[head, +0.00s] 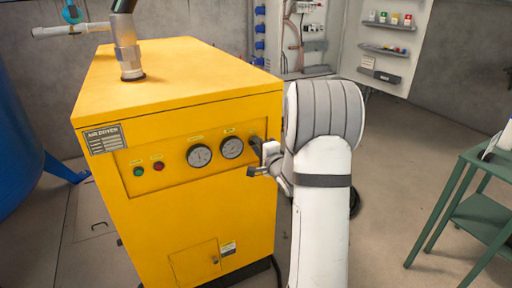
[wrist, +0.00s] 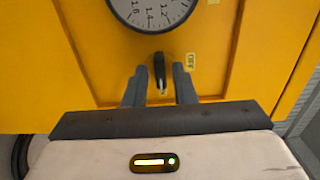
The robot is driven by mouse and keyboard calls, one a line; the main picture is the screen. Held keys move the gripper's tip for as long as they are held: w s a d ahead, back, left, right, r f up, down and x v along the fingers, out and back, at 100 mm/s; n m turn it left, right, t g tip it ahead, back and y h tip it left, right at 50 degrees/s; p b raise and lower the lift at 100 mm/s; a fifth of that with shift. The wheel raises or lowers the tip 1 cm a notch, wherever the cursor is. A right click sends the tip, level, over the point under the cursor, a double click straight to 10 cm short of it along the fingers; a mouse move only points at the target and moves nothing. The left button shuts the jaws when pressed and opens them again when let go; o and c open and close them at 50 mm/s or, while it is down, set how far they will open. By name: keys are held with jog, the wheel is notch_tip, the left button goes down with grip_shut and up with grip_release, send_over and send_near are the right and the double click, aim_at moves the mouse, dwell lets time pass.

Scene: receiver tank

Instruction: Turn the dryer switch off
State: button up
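The yellow air dryer (head: 185,85) stands at the centre left in the head view, with its front panel facing me. The black dryer switch (wrist: 159,72) sits below a gauge in the wrist view. Its handle looks near upright, with a small yellow label to its right and another at its lower end. My gripper (wrist: 160,82) is open, with one finger on each side of the switch and a visible gap on both sides.
Two round gauges (head: 200,155), a green button (head: 138,171) and a red button (head: 158,166) are on the panel left of my gripper. A blue tank (head: 20,140) stands at left. A green table (head: 470,205) stands at right, with open floor before it.

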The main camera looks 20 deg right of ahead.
grip_shut()
jog(key=shift+a, duration=0.2)
jog(key=shift+d, duration=0.15)
jog(key=shift+n, duration=0.3)
jog(key=shift+d+r+n+b, duration=0.1)
jog(key=shift+r+n+b, duration=0.05)
jog(key=shift+n+b, duration=3.5)
jog(key=shift+d+r+n+b, duration=0.1)
jog(key=shift+n+b, duration=2.2)
jog(key=shift+n, duration=2.65)
